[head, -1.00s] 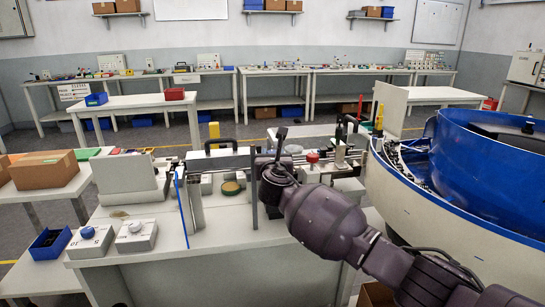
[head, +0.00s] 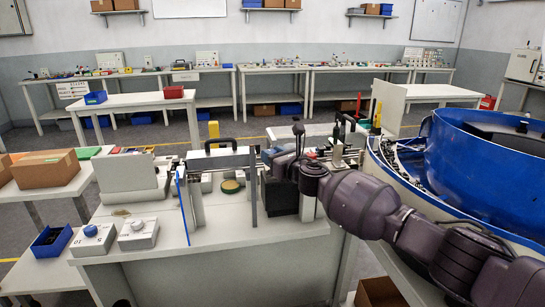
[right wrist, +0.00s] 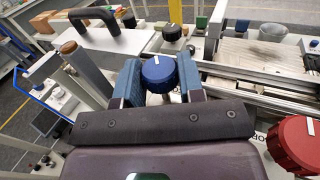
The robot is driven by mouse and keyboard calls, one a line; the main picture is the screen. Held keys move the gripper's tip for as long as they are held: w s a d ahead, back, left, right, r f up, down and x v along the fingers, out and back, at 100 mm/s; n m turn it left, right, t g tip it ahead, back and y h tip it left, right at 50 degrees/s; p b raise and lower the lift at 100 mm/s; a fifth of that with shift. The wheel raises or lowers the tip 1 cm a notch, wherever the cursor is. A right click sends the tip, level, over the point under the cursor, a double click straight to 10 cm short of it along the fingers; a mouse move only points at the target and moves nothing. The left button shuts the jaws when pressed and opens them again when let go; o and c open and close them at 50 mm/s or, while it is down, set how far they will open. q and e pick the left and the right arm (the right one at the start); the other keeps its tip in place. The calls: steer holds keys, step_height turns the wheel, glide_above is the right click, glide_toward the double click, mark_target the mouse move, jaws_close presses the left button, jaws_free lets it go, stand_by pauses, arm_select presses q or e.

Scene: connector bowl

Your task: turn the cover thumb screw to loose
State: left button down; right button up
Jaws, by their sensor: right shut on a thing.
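A blue round knob (right wrist: 158,76) with a white line on its top, which looks like the cover thumb screw, stands between the blue fingers of my right gripper (right wrist: 158,60) in the right wrist view. The fingers are shut on it, one on each side. The knob's white line runs roughly away from the gripper's palm. The machine cover with its black handle (right wrist: 100,20) lies just beyond and left; the handle also shows in the head view (head: 220,143). In the head view my right arm hides the knob. My left gripper is not in view.
A red knob (right wrist: 297,140) stands close to the right of my right gripper. A black knob (right wrist: 172,31) stands behind the blue one. A large blue bowl (head: 490,170) is at the right. Two grey control boxes (head: 137,235) sit at the table's front left.

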mark_target(274, 152)
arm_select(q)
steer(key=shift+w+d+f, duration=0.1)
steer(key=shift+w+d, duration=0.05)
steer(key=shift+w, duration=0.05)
arm_select(e)
steer(key=shift+f+n+g+y, duration=0.1)
steer(key=shift+n+g+y, duration=0.5)
steer(key=shift+y, duration=0.1)
steer(key=o, duration=0.9)
step_height(274, 152, up, 6)
steer(key=shift+r+p, duration=0.25)
steer(key=shift+p, duration=0.5)
arm_select(q)
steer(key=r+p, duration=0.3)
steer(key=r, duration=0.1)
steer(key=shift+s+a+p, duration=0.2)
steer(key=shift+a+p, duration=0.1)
steer(key=shift+p, duration=0.05)
arm_select(e)
step_height(274, 152, up, 14)
steer(key=shift+d+f, duration=0.1)
steer(key=shift+f, duration=0.1)
